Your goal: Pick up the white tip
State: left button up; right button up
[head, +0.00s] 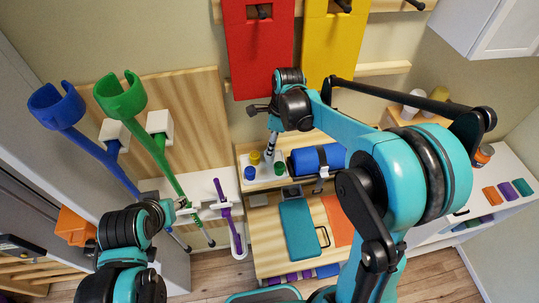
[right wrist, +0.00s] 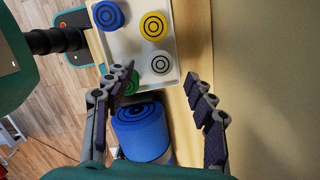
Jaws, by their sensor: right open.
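The white tip (right wrist: 160,62), a short round piece with dark rings on top, stands in a pale tray (right wrist: 139,78). It is next to a yellow tip (right wrist: 153,26), a blue tip (right wrist: 107,16) and a green tip (right wrist: 131,84) partly hidden by a finger. My right gripper (right wrist: 158,105) is open and empty, its fingers apart above the tray's edge and a blue roll (right wrist: 143,132). In the head view my right gripper (head: 271,143) points down over the tray; I cannot make out the white tip there. My left gripper (head: 183,206) is near the crutches; its jaw state is unclear.
A blue crutch (head: 95,148) and a green crutch (head: 150,146) lean in wall holders at the left. The blue roll (head: 313,159) lies right beside the tray. Red (head: 258,50) and yellow (head: 331,45) boards hang behind. A teal case (head: 297,228) sits below.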

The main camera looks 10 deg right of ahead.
jog(key=f, duration=0.4)
jog(key=shift+w+a+f, duration=0.2)
jog(key=shift+a+f, duration=0.1)
jog(key=shift+s, duration=0.1)
jog(key=shift+c, duration=0.8)
jog(key=c, duration=0.9)
jog(key=shift+o, duration=0.2)
jog(key=shift+r, duration=0.15)
jog(key=shift+s+r, duration=0.1)
jog(key=shift+r, duration=0.05)
jog(key=r, duration=0.6)
jog(key=shift+s+r+b, duration=0.2)
jog(key=shift+r+b, duration=0.2)
jog(key=s+b, duration=0.1)
jog(key=s, duration=1.8)
jog(key=shift+s+f, duration=0.15)
